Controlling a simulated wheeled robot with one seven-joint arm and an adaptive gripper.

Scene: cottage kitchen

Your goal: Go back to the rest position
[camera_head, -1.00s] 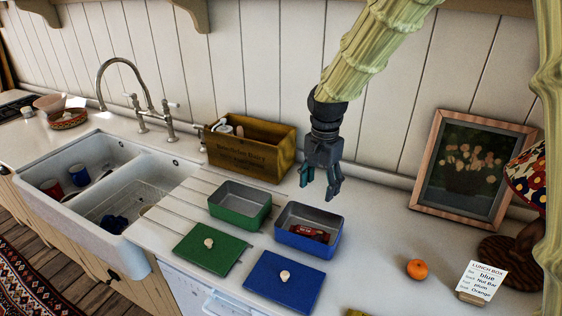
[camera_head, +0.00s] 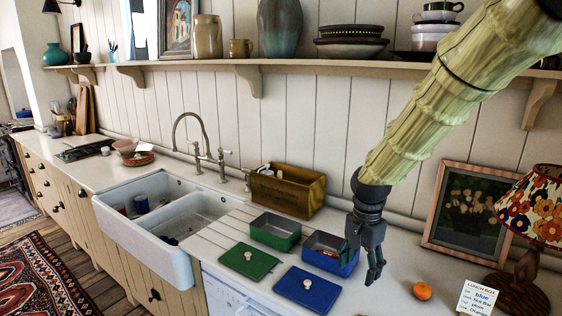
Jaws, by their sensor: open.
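My gripper (camera_head: 371,276) hangs above the counter, fingers pointing down, open and empty. In the picture it overlaps the right side of the blue lunch box (camera_head: 345,268), which is open and holds a dark red item (camera_head: 330,253), partly hidden. The green lunch box (camera_head: 276,238) stands open to its left, its inside hard to see. The green lid (camera_head: 250,262) and the blue lid (camera_head: 308,294) lie on the counter in front of the boxes.
An orange (camera_head: 422,291), a lunch box note card (camera_head: 478,298), a lamp (camera_head: 540,210) and a framed picture (camera_head: 468,212) are to the right. A wooden crate (camera_head: 287,193) stands behind the boxes. The sink (camera_head: 160,225) is left. A shelf (camera_head: 300,63) with crockery runs above.

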